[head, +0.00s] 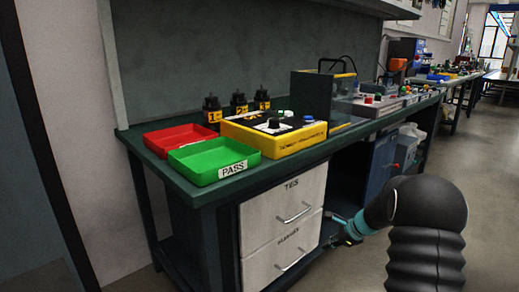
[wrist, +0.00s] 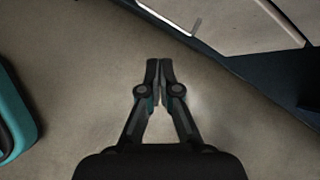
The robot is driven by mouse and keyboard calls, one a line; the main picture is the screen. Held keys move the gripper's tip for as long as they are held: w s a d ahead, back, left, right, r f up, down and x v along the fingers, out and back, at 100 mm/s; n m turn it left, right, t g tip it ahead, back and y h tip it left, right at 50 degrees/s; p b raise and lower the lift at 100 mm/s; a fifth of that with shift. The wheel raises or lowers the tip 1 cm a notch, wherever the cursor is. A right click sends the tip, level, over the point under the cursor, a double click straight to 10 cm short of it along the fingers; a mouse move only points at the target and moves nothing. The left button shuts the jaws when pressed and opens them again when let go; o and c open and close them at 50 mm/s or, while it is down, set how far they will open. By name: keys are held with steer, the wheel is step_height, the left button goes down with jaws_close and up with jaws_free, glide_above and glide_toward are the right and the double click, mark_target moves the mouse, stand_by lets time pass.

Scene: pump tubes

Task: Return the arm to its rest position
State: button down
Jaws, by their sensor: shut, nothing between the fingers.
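My arm shows in the head view at the lower right, its dark links bent down beside the bench. My gripper (head: 338,217) is at the front of the drawer cabinet, below bench-top level; its fingers are small and hard to make out there. In the wrist view my gripper (wrist: 159,66) is shut, its fingertips together with nothing between them. It points over bare floor, with the cabinet at the upper right of that view.
On the green bench stand a red tray (head: 180,139), a green PASS tray (head: 215,172), a yellow box (head: 285,144) and several black numbered pump tubes (head: 239,103). White drawers (head: 283,207) sit under the bench. The floor (wrist: 75,60) around my gripper is clear.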

steer(key=s+a+r+n+h, duration=0.2)
steer(key=s+r+n, duration=0.4)
steer(key=s, duration=0.7)
steer(key=s+a+r+n+h, duration=0.1)
steer(key=s+a+r+n, duration=0.3)
steer(key=s, duration=1)
steer(key=s+a+r+n+t+h, duration=0.1)
steer(key=s+a+r+n+h, duration=0.1)
steer(key=s+r+n, duration=0.8)
steer(key=s+a+n, duration=0.1)
steer(key=s, duration=0.2)
steer(key=shift+s+a+r+h, duration=0.15)
steer(key=shift+a+r+h, duration=0.1)
steer(key=shift+a+h, duration=0.05)
